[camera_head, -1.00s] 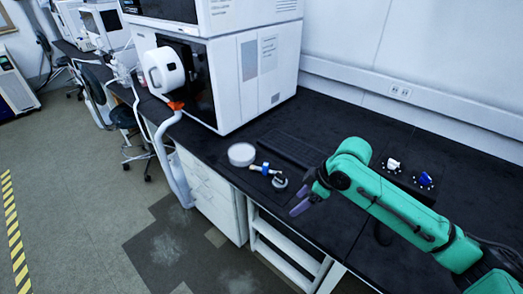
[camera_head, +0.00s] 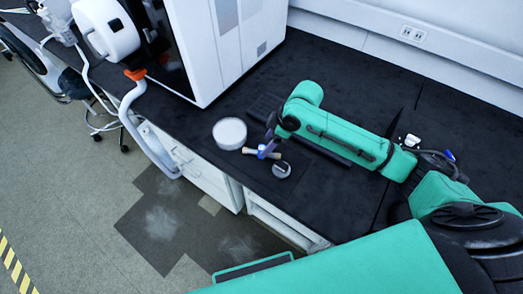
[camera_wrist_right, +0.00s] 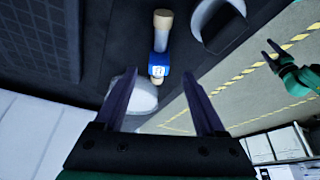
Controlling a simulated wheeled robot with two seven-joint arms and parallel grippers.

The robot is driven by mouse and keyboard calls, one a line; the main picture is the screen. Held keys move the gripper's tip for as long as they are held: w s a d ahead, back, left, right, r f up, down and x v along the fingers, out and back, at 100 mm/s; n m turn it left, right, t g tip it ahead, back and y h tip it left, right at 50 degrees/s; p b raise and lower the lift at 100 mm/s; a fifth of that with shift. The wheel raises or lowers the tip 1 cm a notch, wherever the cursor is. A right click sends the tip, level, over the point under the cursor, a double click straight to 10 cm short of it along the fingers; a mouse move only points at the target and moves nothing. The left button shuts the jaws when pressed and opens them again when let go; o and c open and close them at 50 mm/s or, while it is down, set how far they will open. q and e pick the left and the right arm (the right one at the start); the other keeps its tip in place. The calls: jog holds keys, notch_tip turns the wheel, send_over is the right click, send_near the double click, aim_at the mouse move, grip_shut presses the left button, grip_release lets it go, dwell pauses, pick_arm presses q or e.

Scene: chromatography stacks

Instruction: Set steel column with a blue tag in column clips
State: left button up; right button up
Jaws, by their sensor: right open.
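The column with a blue tag (camera_head: 263,153) lies on the black bench near its front edge, between a white round dish and a grey ring-shaped part. In the right wrist view its pale end and blue tag (camera_wrist_right: 159,66) show ahead of the fingers, roughly between their lines. My right gripper (camera_head: 269,142) is open and just above the column; its two fingers (camera_wrist_right: 161,100) hold nothing. My left gripper (camera_wrist_right: 270,57) shows at the right of the right wrist view, fingers apart and empty. I cannot make out the column clips for certain.
The white round dish (camera_head: 229,133) is close beside the column, the grey ring-shaped part (camera_head: 281,170) on its other side. A big white instrument (camera_head: 235,45) stands behind. A small white piece (camera_head: 411,140) and a blue piece (camera_head: 449,155) are at right, partly behind my arm.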

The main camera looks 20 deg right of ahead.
aim_at(263, 148)
jog(key=x, duration=0.4)
jog(key=shift+w+f+p, duration=0.2)
jog(key=shift+f+p, duration=0.15)
jog(key=shift+p, duration=0.05)
jog(key=shift+a+f, duration=0.2)
jog(key=shift+f, duration=0.3)
grip_shut()
